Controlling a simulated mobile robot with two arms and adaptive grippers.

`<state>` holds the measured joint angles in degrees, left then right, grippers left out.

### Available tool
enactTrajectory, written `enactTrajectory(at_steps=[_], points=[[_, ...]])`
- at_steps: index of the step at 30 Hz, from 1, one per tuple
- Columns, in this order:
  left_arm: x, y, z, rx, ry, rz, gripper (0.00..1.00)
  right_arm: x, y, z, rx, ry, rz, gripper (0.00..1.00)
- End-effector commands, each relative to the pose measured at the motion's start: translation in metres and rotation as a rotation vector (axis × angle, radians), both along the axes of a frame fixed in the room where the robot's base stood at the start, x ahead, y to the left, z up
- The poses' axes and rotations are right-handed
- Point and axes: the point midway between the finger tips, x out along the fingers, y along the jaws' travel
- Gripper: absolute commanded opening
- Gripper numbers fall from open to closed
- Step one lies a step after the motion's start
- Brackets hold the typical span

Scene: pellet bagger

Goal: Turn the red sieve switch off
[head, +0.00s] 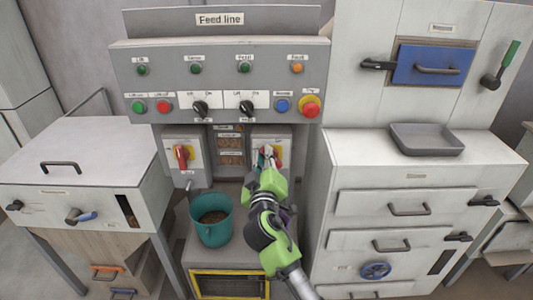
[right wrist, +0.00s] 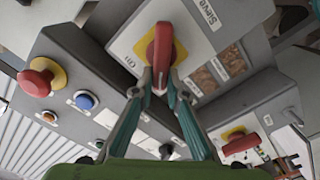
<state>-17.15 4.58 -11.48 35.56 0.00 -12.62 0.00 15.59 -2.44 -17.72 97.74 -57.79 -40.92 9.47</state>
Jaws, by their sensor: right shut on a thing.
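The sieve switch is a red rotary handle (right wrist: 163,45) on a yellow backing, set in a light box labelled "Sieve" (right wrist: 208,14). In the head view, its box (head: 257,145) is the right one of two under the control panel, and my gripper mostly hides the handle. My right gripper (right wrist: 160,82) is shut on the red handle, one teal finger on each side. It shows in the head view (head: 269,162) in front of the box. An "On" label sits beside the handle in the wrist view. My left gripper is not in view.
A second red switch (head: 182,156) is on the left box. A teal bucket of pellets (head: 211,228) stands below it. Above is the "Feed line" panel (head: 220,70) with knobs, lamps and a red emergency button (head: 311,106). A drawer cabinet (head: 345,170) stands close on the right.

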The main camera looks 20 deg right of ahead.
Motion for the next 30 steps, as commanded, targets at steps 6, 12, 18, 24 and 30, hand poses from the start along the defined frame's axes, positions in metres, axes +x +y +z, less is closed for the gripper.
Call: enactTrajectory(at_steps=[6, 12, 18, 24, 30], points=[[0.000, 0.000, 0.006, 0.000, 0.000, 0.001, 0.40, 0.000, 0.002, -0.010, -0.196, 0.071, -0.004, 0.00], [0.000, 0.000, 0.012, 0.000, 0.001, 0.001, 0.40, 0.001, 0.004, -0.014, -0.377, 0.123, -0.003, 0.00], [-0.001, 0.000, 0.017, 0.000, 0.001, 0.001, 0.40, 0.001, 0.005, -0.018, -0.541, 0.170, -0.005, 0.00], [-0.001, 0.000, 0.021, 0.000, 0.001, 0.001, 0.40, 0.001, 0.005, -0.022, -0.668, 0.207, -0.004, 0.00], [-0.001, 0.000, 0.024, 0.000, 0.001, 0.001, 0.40, 0.001, 0.005, -0.024, -0.748, 0.229, -0.005, 0.00]])
